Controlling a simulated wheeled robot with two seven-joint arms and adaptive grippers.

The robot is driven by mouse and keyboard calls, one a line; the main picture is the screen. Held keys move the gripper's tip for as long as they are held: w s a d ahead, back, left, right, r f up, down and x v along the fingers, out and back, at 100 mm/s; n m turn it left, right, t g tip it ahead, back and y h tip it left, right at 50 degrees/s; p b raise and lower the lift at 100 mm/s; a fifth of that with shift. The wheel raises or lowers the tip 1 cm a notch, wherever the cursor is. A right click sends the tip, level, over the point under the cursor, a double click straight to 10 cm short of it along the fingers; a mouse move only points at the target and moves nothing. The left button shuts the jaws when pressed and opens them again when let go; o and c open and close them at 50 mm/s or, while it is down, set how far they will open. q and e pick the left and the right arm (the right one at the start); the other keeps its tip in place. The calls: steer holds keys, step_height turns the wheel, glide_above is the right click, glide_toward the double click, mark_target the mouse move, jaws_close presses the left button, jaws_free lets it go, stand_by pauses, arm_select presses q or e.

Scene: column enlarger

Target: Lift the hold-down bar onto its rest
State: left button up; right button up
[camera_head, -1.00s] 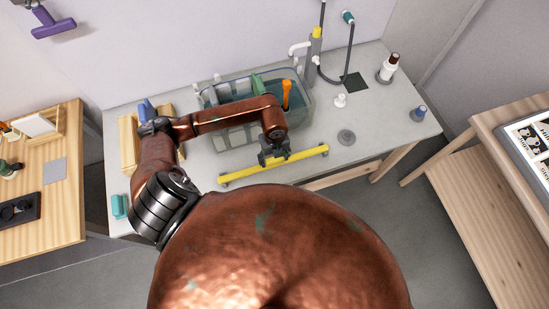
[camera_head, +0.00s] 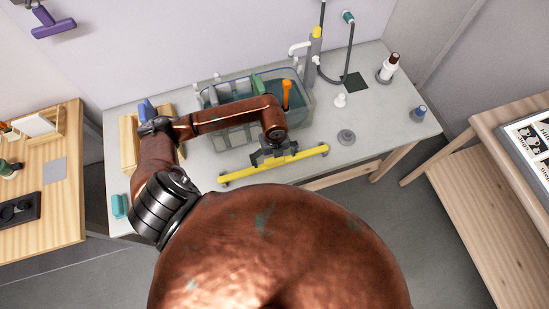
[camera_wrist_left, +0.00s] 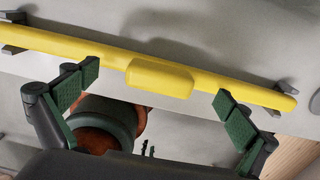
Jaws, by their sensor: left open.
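The hold-down bar is a long yellow bar (camera_head: 303,154) lying along the front edge of the grey bench, in front of a clear tank. In the left wrist view the yellow bar (camera_wrist_left: 240,90) crosses the picture, with a raised yellow block (camera_wrist_left: 160,78) at its middle and dark brackets near its ends. My left gripper (camera_head: 271,157) is at the middle of the bar in the head view. In the wrist view my left gripper (camera_wrist_left: 156,88) is open, its green-padded fingers spread on either side of the block. I cannot tell whether they touch the bar. My right gripper is out of view.
Behind the bar stands the clear tank (camera_head: 306,105) with an orange-handled tool (camera_head: 286,94) in it. A grey round piece (camera_head: 346,137) and a white knob (camera_head: 340,100) stand to the right. The bench's right front is mostly clear.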

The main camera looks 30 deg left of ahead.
arm_select(q)
steer(key=shift+r, duration=0.2)
stand_by(0.4)
steer(key=shift+r+p, duration=1.6)
steer(key=shift+r, duration=0.35)
steer(key=shift+r, duration=0.1)
steer(key=shift+r, duration=0.1)
step_height(320, 180, up, 12)
stand_by(1.1)
